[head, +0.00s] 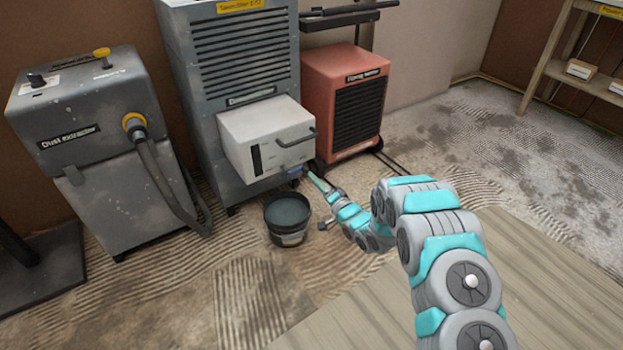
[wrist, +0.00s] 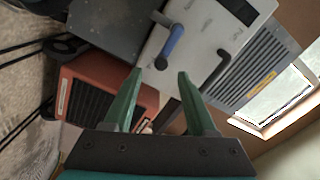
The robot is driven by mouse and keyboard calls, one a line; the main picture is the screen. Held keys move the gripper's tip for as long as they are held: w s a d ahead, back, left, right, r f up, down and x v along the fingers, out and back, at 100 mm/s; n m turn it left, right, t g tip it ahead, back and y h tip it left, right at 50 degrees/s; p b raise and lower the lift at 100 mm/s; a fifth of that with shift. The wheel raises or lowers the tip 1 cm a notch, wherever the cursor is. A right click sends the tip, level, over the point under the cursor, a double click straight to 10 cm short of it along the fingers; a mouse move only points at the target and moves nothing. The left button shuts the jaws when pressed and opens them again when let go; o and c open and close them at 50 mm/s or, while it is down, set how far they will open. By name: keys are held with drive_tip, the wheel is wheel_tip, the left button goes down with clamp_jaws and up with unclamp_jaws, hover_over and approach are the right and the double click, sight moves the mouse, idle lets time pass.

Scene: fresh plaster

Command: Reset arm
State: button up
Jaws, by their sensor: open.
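My arm (head: 445,240) stretches from the lower right of the head view toward the machines. My gripper (head: 318,182) is at its far end, close to the front of a white box-shaped unit (head: 255,140) on the grey machine. In the wrist view my gripper (wrist: 160,85) shows two green fingers spread apart with nothing between them. A blue-tipped lever (wrist: 170,45) on the white unit lies just beyond the fingertips. The unit's dark handle (wrist: 222,75) is to the right of it. I cannot tell from these views whether a finger touches the unit.
A black bucket (head: 287,220) stands on the floor below the gripper. A grey dust extractor (head: 100,150) with a hose is at left. The grey louvred machine (head: 235,60) and a red machine (head: 345,100) stand behind. The floor at right is clear up to a wooden shelf (head: 555,70).

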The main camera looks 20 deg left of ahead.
drive_tip(key=shift+s+d, duration=0.15)
idle(0.3)
drive_tip(key=w+d+r+h, duration=0.2)
drive_tip(key=d+r+h, duration=0.2)
drive_tip(key=d, duration=0.4)
drive_tip(key=w+d+r+h, duration=0.2)
drive_tip(key=d+r+h, duration=0.2)
drive_tip(key=d, duration=0.4)
drive_tip(key=s+d+r+g+h, duration=0.3)
drive_tip(key=s+d+r, duration=0.2)
drive_tip(key=s+d, duration=0.4)
drive_tip(key=s+d+r+g+h, duration=0.2)
drive_tip(key=s+d+r+h, duration=0.15)
drive_tip(key=s+d, duration=0.6)
drive_tip(key=s+r+n+g, duration=0.1)
drive_tip(key=s+r+g, duration=0.1)
drive_tip(key=s, duration=1.1)
drive_tip(key=s+d+r+n+g, duration=0.1)
drive_tip(key=s+r+g, duration=0.1)
drive_tip(key=s, duration=1.1)
drive_tip(key=s+r+n+g, duration=0.1)
drive_tip(key=s+g, duration=0.3)
drive_tip(key=s, duration=0.9)
drive_tip(key=shift+s+d+r+y, duration=0.3)
drive_tip(key=shift+d+r+y, duration=0.05)
drive_tip(key=shift+r, duration=0.35)
